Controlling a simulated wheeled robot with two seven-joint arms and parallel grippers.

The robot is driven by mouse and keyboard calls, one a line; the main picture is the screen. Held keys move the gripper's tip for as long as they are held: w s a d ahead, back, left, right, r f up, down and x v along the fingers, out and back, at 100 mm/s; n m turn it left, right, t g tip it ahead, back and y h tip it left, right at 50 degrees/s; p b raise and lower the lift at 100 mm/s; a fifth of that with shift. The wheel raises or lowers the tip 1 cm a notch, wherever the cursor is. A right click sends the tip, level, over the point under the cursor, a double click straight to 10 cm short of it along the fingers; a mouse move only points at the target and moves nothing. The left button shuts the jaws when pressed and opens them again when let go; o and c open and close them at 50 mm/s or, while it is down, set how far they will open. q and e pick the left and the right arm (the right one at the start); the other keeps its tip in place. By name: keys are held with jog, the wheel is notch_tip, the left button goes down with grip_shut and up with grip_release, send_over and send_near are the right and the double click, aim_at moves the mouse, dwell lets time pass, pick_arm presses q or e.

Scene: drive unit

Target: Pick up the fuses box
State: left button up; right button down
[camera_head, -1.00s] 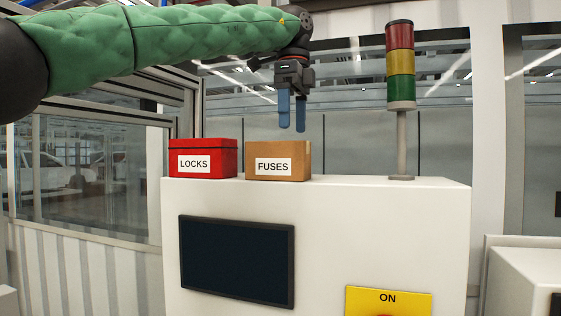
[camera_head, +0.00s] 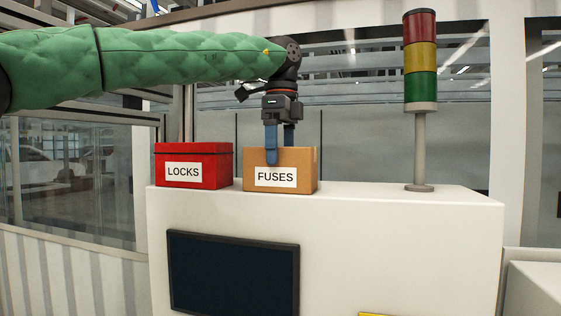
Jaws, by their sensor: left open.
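The fuses box (camera_head: 300,178) is a brown carton with a white FUSES label on its front. It stands upright on top of the white cabinet (camera_head: 400,215). My left gripper (camera_head: 279,150) comes down from above with its blue fingers apart. One finger hangs in front of the box's front face, above the label. The other finger's lower end is hidden behind the box's top edge, so the fingers straddle the front and back. I cannot tell whether they touch the box. My right gripper does not show.
A red LOCKS box (camera_head: 215,165) stands just left of the fuses box, with a narrow gap between. A red, yellow and green signal tower (camera_head: 420,70) stands on the cabinet to the right. The cabinet top between box and tower is clear. A dark screen (camera_head: 233,272) is on the cabinet's front.

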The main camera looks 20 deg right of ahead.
pick_arm(q)
jog(key=shift+s+a+f+p, duration=0.1)
jog(key=shift+s+f+p, duration=0.15)
jog(key=shift+f+p, duration=0.25)
jog(key=shift+s+a+f+p, duration=0.1)
jog(key=shift+s+f+p, duration=0.15)
jog(key=shift+f, duration=0.35)
jog(key=shift+w+d+f, duration=0.1)
jog(key=shift+w+f, duration=0.1)
jog(key=shift+w, duration=0.05)
jog(key=c, duration=0.4)
jog(key=shift+s+r, duration=0.1)
jog(key=c, duration=0.9)
jog(key=shift+o, duration=0.2)
